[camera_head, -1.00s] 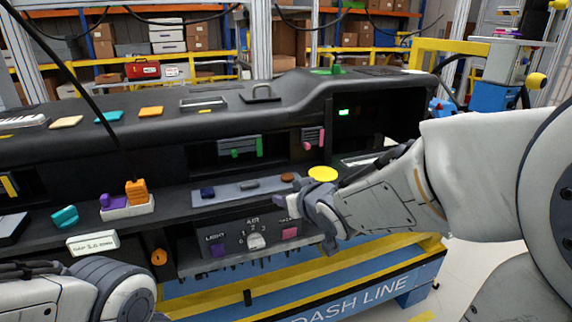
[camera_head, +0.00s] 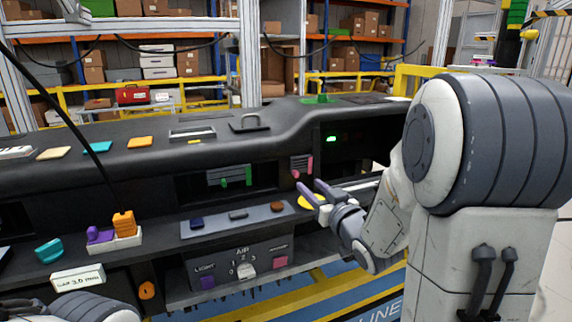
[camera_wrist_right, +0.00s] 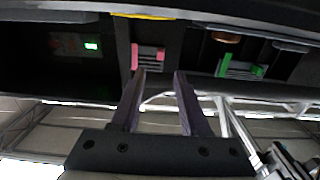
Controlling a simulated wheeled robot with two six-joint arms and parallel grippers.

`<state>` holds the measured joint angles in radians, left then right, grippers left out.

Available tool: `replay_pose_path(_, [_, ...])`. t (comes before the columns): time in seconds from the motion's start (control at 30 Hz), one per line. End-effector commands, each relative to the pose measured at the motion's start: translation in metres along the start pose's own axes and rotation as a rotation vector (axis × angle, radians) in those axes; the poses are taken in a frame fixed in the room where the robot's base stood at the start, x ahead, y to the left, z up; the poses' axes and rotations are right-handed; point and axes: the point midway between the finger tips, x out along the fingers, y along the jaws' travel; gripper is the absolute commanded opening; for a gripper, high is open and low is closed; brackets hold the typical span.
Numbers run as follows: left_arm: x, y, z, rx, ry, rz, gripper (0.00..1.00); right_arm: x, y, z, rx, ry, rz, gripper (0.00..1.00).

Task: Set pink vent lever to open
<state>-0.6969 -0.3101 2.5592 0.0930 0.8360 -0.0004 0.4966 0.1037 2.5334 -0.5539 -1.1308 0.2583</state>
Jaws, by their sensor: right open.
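The pink vent lever (camera_head: 295,174) sits on a small slatted vent (camera_head: 301,162) in the dashboard's front, left of the lit green display. In the right wrist view the pink-trimmed vent (camera_wrist_right: 148,58) lies just beyond the fingertips, nearer the left finger. My right gripper (camera_head: 313,188) is open and empty, with its fingers pointing up and left, below and to the right of the vent. It also shows in the right wrist view (camera_wrist_right: 160,75), with a clear gap between the fingers. I see no contact with the lever.
A second vent with a green lever (camera_head: 229,177) is to the left. A yellow disc (camera_head: 309,204) is beside the right gripper. Below are a shelf of buttons (camera_head: 238,215) and a panel with an AIR knob (camera_head: 247,271). An orange block (camera_head: 123,224) stands at left.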

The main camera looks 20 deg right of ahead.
Motion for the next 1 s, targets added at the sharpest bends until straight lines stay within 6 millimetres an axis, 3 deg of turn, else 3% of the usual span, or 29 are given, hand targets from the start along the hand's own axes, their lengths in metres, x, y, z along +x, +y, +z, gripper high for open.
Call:
replay_pose_path(0.07, [-0.01, 0.001, 0.0, 0.0, -0.001, 0.0, 0.5, 0.017, -0.002, -0.002, 0.001, -0.002, -0.005, 0.45])
replay_pose_path(0.33, [-0.011, 0.001, 0.0, 0.0, -0.001, 0.0, 0.5, 0.059, -0.001, 0.001, -0.001, 0.001, -0.002, 0.45])
replay_pose_path(0.77, [-0.012, 0.001, 0.0, 0.0, -0.001, 0.0, 0.5, 0.069, -0.001, 0.001, -0.002, 0.001, -0.001, 0.45])
replay_pose_path(0.9, [-0.012, 0.001, 0.0, 0.0, -0.001, 0.0, 0.5, 0.069, -0.001, 0.001, -0.001, 0.001, -0.001, 0.0])
replay_pose_path(1.0, [-0.012, 0.001, 0.0, 0.0, -0.001, 0.0, 0.5, 0.069, -0.001, 0.001, -0.001, 0.001, -0.001, 0.0])
